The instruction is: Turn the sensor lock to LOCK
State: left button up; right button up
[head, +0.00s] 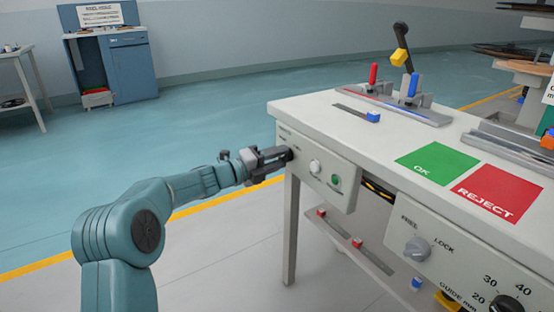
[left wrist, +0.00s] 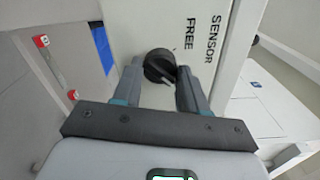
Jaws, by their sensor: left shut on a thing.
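The sensor lock is a round black knob (left wrist: 158,62) on a white panel, under the words SENSOR and FREE in the left wrist view. A light mark on it slants to the lower right in that view; no LOCK label for it can be read. My left gripper (head: 283,156) is at the left end of the white bench's front panel (head: 318,180), with its fingers on either side of the knob, shut on it. In the head view the gripper mostly hides the knob. My right gripper is not in view.
The bench top bears a green OK mat (head: 437,163) and a red REJECT mat (head: 498,193). Floor left of the bench is clear.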

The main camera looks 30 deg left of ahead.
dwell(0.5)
pick_arm(q)
jog(key=o, duration=1)
jog(key=shift+o, duration=0.2)
jog(key=shift+s+a, duration=0.1)
jog(key=shift+s, duration=0.05)
jog(key=p+v, duration=0.4)
jog(key=v, duration=1.2)
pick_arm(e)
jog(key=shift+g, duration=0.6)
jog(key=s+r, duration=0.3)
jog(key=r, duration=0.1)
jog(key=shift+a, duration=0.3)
